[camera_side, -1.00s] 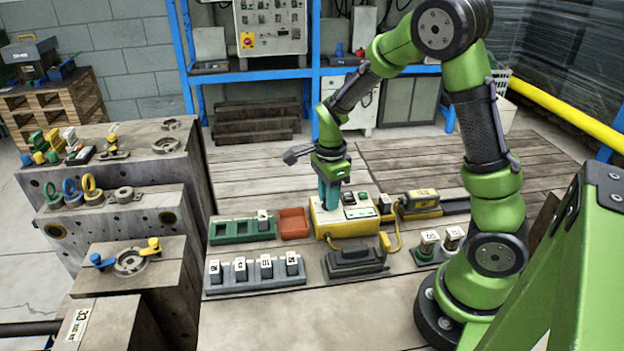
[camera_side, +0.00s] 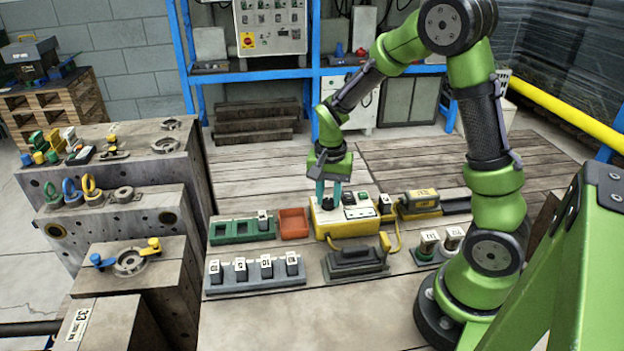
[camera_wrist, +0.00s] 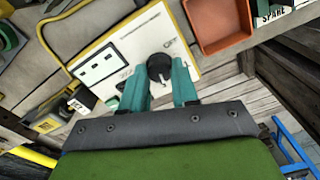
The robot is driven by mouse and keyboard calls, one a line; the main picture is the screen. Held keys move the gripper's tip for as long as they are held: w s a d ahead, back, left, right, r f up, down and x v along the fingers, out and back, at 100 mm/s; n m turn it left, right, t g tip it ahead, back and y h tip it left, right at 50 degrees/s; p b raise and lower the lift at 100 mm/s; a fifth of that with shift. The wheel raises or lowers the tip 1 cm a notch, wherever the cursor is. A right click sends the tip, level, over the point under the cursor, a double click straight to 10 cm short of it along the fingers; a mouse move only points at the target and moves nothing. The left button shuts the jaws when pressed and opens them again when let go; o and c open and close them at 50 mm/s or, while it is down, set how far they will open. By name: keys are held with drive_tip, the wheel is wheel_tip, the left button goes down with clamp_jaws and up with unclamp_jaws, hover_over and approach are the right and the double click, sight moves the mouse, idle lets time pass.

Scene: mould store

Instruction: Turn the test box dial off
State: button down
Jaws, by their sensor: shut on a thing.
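The yellow test box (camera_side: 331,230) with a pale top panel stands at the middle of the bench. Its black round dial (camera_wrist: 159,66) is between the teal fingers of my gripper (camera_wrist: 161,72) in the wrist view. In the side view my gripper (camera_side: 328,198) points down over the left part of the box, shut on the dial, which is partly hidden by the fingers. Small lettering, seemingly OFF, is printed beside the dial in the wrist view. The dial's pointer direction is not clear.
An orange tray (camera_side: 293,224) and a green rack (camera_side: 240,232) stand left of the box. A grey rack (camera_side: 255,276) of numbered blocks and a dark handled block (camera_side: 355,262) lie in front. A yellow cable (camera_side: 395,243) runs at the box's right.

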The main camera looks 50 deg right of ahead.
drive_tip(key=n, duration=0.5)
drive_tip(key=shift+n, duration=0.3)
drive_tip(key=n, duration=0.5)
drive_tip(key=shift+r, duration=0.1)
drive_tip(key=n, duration=1.1)
drive_tip(key=shift+n, duration=0.3)
drive_tip(key=c, duration=0.8)
unclamp_jaws()
drive_tip(key=shift+c, duration=0.2)
